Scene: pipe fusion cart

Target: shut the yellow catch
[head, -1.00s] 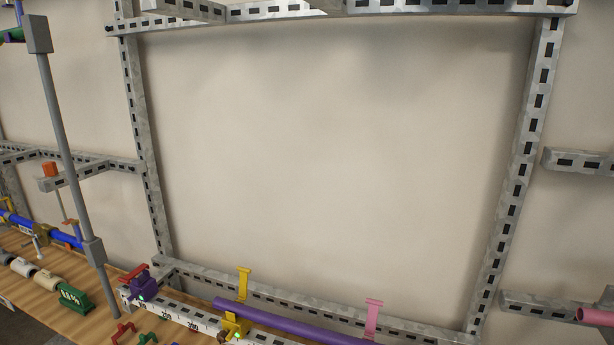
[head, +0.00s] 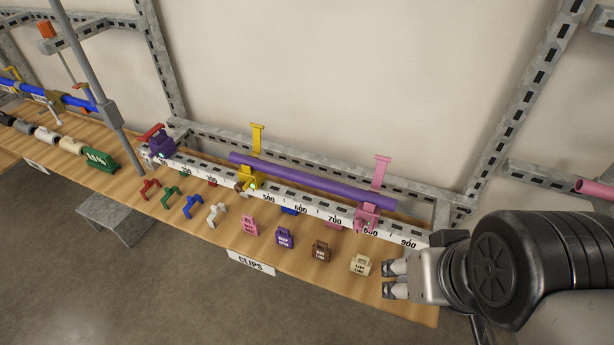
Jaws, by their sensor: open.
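The yellow catch (head: 256,138) stands raised as an upright flap behind the purple pipe. Its yellow base (head: 246,179) sits on the numbered white rail, with a small green light on it. The purple pipe (head: 310,180) lies across the yellow base and the pink base (head: 367,216). A pink catch (head: 381,171) also stands upright at the pipe's right part. My gripper (head: 390,278) is open and empty at the right end of the bench, well right of the yellow catch and apart from it.
Coloured clips (head: 193,206) and several labelled blocks (head: 284,238) lie along the bench front. A purple holder with a red lever (head: 158,142) is at the rail's left end. A grey post (head: 88,72) rises at left. Metal framing (head: 500,150) surrounds the open wall space.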

